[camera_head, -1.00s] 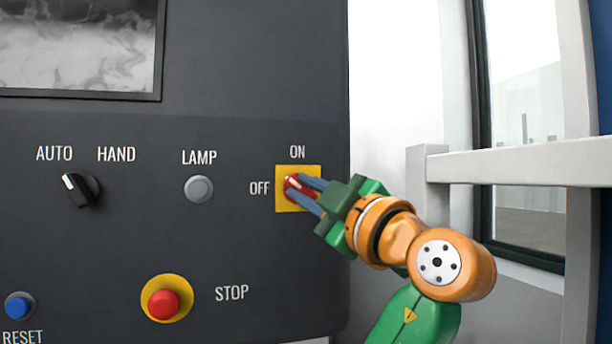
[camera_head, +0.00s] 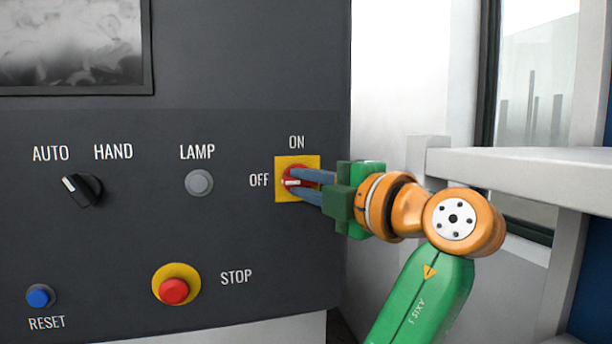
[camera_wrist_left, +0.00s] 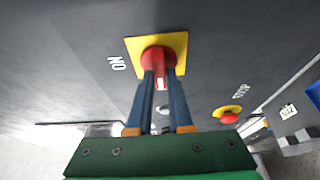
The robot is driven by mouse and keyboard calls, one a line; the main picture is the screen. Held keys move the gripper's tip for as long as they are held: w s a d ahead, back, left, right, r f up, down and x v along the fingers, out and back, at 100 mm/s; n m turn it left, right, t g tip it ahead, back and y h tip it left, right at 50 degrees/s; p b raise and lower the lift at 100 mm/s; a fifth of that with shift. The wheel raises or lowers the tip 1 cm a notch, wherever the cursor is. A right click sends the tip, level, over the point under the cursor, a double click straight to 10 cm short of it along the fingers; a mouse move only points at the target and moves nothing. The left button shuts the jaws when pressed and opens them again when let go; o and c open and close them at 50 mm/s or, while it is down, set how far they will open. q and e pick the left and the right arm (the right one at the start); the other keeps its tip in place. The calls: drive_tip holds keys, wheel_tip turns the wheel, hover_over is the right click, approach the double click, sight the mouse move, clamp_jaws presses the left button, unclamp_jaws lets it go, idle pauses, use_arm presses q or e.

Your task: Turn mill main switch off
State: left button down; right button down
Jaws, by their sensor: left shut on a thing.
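The mill main switch is a red knob (camera_head: 297,171) on a yellow square plate (camera_head: 283,161), with ON above it and OFF to its left. The knob's pale bar lies about level, in line with the OFF label. My left gripper (camera_head: 291,184) reaches in from the right and is shut on the knob, its two blue fingers either side of it. In the left wrist view, the red knob (camera_wrist_left: 158,56) shows between the fingertips (camera_wrist_left: 161,77) against the yellow plate (camera_wrist_left: 178,40). The fingers hide part of the knob. My right gripper is not in view.
The dark panel also carries the AUTO/HAND selector (camera_head: 82,190), grey LAMP button (camera_head: 199,183), red STOP button (camera_head: 174,290) and blue RESET button (camera_head: 39,296). A light rail (camera_head: 530,172) stands at the right, behind my arm.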

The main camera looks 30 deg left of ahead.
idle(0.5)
use_arm(q)
drive_tip(key=c, duration=0.8)
unclamp_jaws()
drive_tip(key=shift+d+f, duration=0.1)
drive_tip(key=shift+d, duration=0.15)
drive_tip(key=b+v, duration=0.1)
drive_tip(key=v, duration=0.5)
drive_tip(key=shift+s+d, duration=0.15)
drive_tip(key=shift+d, duration=0.1)
drive_tip(key=shift+a, duration=0.15)
